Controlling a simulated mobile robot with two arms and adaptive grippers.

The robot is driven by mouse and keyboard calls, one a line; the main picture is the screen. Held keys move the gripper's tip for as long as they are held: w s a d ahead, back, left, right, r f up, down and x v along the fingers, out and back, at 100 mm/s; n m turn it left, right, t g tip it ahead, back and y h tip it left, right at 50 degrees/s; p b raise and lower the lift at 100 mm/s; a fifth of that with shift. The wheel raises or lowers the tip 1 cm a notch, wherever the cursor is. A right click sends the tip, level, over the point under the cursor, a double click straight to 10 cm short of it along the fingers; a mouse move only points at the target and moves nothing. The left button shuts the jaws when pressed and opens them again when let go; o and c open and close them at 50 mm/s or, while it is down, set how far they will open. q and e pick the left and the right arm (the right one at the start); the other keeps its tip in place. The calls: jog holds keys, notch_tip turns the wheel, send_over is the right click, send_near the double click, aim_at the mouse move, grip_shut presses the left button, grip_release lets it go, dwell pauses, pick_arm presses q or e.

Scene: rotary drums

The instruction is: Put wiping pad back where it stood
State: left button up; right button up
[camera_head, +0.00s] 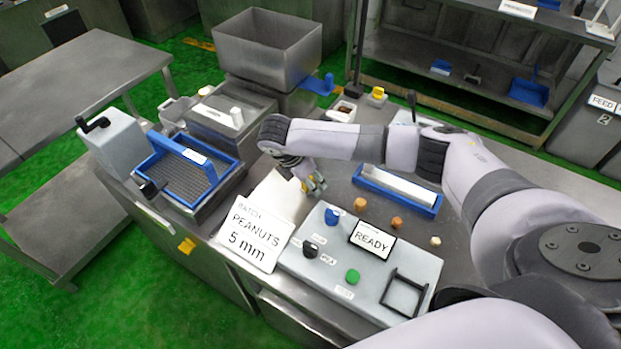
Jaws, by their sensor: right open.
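My right gripper (314,186) points down over the bench, just behind the control panel (400,259). Its fingers are open. A small yellow patch (304,186) shows at the fingers; I cannot tell whether it is a separate thing or part of the gripper. A blue tray (413,207) to the right holds a long white bar (398,187). A small yellow-topped item (377,94) stands at the back of the bench. No thing is clearly recognisable as the wiping pad. My left gripper is not in view.
A blue-framed sieve (226,163) and a peanut batch sign (252,237) stand left. The panel has knobs, a READY display (372,239) and a black frame (404,294). Small brown pegs (360,203) stand behind it. A steel hopper (267,45) is at the back.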

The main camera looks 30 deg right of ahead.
jog(key=b+v, duration=0.1)
jog(key=v, duration=1.1)
jog(key=shift+r, duration=0.2)
jog(key=shift+f, duration=0.1)
